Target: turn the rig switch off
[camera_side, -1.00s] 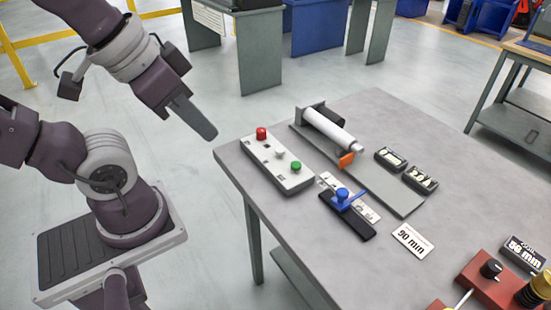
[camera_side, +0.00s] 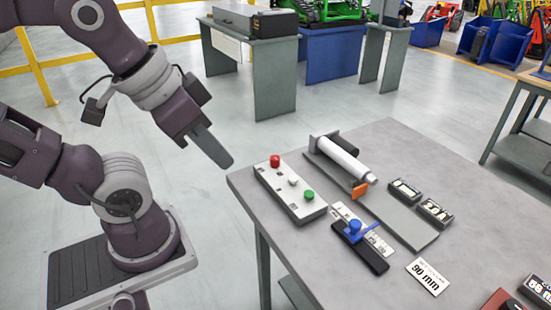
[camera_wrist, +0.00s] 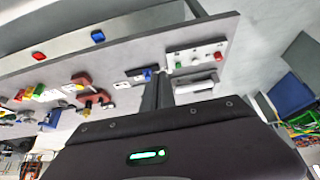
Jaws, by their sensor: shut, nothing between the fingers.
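The box (camera_wrist: 196,54) and blue lever (camera_wrist: 147,74) also show small in the wrist view. My gripper (camera_side: 222,158) is shut and empty, angled downward. In the side view it appears just left of the table corner and the box, apart from both.
A silver cylinder (camera_side: 342,158) with an orange tip piece lies on a grey plate (camera_side: 413,234) behind the box. Two small counters (camera_side: 434,212) and a "90 mm" card (camera_side: 427,277) lie to the right. Red and blue pads (camera_wrist: 39,56) show in the wrist view.

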